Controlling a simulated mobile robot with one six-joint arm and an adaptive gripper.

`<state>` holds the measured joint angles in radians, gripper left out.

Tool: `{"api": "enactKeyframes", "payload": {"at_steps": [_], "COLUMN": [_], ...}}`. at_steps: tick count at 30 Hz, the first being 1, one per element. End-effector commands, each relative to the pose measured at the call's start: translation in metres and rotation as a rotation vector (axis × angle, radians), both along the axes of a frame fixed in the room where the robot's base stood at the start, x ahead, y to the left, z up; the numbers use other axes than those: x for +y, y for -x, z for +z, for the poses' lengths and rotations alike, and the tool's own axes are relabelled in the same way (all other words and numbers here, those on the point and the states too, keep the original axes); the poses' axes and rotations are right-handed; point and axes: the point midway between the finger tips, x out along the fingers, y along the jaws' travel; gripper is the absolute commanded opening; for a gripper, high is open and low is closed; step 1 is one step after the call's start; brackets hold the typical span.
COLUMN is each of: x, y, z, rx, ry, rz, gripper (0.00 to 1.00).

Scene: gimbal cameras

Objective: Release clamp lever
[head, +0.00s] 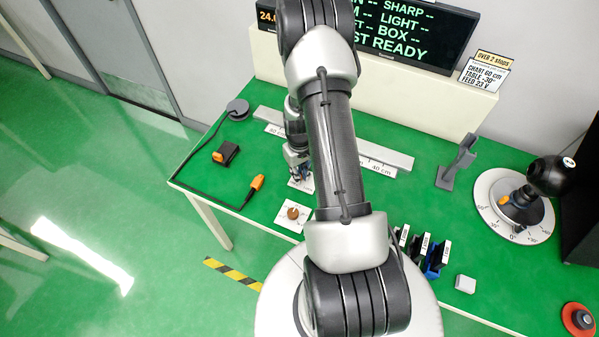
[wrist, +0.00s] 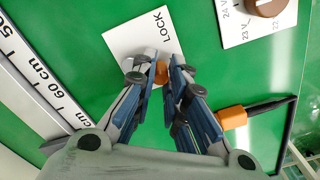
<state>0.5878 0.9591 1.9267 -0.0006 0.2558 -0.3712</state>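In the wrist view, a white plate (wrist: 128,45) marked LOCK lies on the green table. An orange lever knob (wrist: 162,73), which I take for the clamp lever, shows at the plate's edge, between my fingertips. My gripper (wrist: 161,76) has its fingers drawn close together, one on each side of the knob, with no clear gap visible. The rest of the lever is hidden by the fingers. In the head view, my gripper (head: 300,174) is low over the plate (head: 307,186), beside the rail, and my arm hides part of this area.
A ruled rail (head: 380,152) runs behind the plate. A dial with a brown knob (head: 293,212) and an orange-ended cable plug (head: 257,183) are close by. A round turntable (head: 500,205) and red button (head: 580,319) stand right.

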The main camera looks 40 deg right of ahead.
Motion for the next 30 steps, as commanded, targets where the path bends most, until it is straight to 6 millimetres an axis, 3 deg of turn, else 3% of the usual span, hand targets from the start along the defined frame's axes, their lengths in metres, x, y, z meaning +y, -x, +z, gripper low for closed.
{"api": "enactKeyframes", "payload": {"at_steps": [4,26,27,30], "x": [0.0000,-0.0006,-0.0006,-0.0006], "y": [0.0000,-0.0051,-0.0051,-0.0050], "z": [0.0001,0.0002,0.0002,0.0002], "rx": [0.000,-0.001,-0.001,-0.001], "ry": [0.000,0.000,0.000,0.000], "rz": [0.000,-0.129,-0.129,-0.129], "gripper": [0.00,0.00,0.15,0.22]}}
